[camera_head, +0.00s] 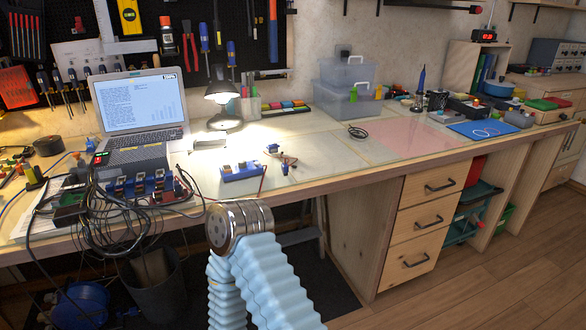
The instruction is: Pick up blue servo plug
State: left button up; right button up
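A blue block (242,171) with small parts on top lies near the front edge of the lit workbench. Just right of it are small loose pieces (287,160), one with a dark blue part (284,169). They are too small to tell which one is the blue servo plug. A light-blue ribbed arm of mine with a round metal joint (238,226) rises from the bottom, in front of the bench edge. No gripper fingers show on it, and neither gripper can be made out.
A laptop (140,105) stands at the back left. A box with terminals and tangled black cables (125,190) crowds the left front. A lit lamp (222,95), clear bins (347,98) and a pink mat (405,137) are on the bench. Wooden drawers (430,210) stand below.

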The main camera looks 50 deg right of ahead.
aim_at(284, 167)
jog(key=z, duration=1.65)
